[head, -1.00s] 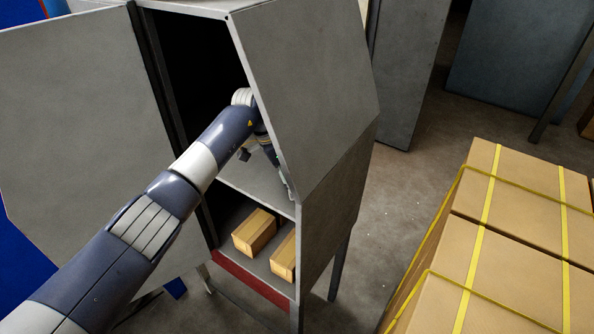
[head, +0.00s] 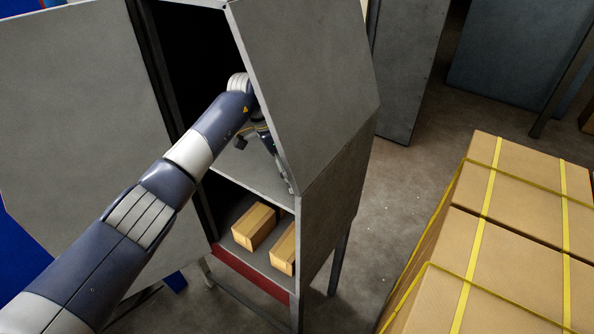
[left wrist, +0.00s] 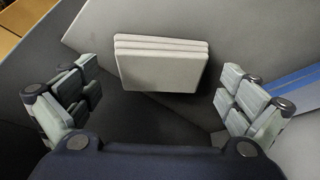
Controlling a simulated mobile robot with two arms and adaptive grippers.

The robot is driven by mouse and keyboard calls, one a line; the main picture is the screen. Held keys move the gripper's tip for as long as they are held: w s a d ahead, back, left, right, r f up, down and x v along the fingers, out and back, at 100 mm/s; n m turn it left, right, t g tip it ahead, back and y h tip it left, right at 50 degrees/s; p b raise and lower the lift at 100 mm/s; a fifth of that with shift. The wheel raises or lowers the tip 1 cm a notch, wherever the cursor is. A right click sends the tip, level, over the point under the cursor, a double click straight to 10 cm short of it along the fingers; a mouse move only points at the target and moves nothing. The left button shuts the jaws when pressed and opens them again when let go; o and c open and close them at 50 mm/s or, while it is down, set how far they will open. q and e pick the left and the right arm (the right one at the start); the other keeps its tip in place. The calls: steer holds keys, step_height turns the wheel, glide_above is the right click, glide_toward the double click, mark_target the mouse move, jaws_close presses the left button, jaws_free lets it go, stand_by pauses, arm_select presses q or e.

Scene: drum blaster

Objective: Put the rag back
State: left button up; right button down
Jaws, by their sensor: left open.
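My left gripper (left wrist: 155,98) is open in the left wrist view, its two fingers spread wide with nothing held between them. A light grey folded rag (left wrist: 160,65), in stacked layers, lies on a grey surface ahead of the fingers, between them in the picture and apart from both. In the head view my left arm reaches into the open grey cabinet (head: 315,90). The left gripper (head: 277,160) is above the middle shelf (head: 240,172), partly hidden by the cabinet's side panel. The rag is not visible in the head view. My right gripper is not in view.
Cardboard boxes (head: 255,226) sit on the lower shelf behind a red front edge (head: 250,275). An open cabinet door (head: 80,120) stands at left. Large boxes with yellow straps (head: 520,240) stand at right. Bare floor lies between them and the cabinet.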

arm_select(q)
steer(key=w+b+v, duration=0.1)
steer(key=b+v, duration=0.3)
steer(key=v, duration=0.6)
steer(key=shift+s+a+r+b, duration=0.2)
steer(key=shift+s+r+b, duration=0.15)
steer(key=shift+s, duration=0.15)
steer(key=shift+f, duration=0.1)
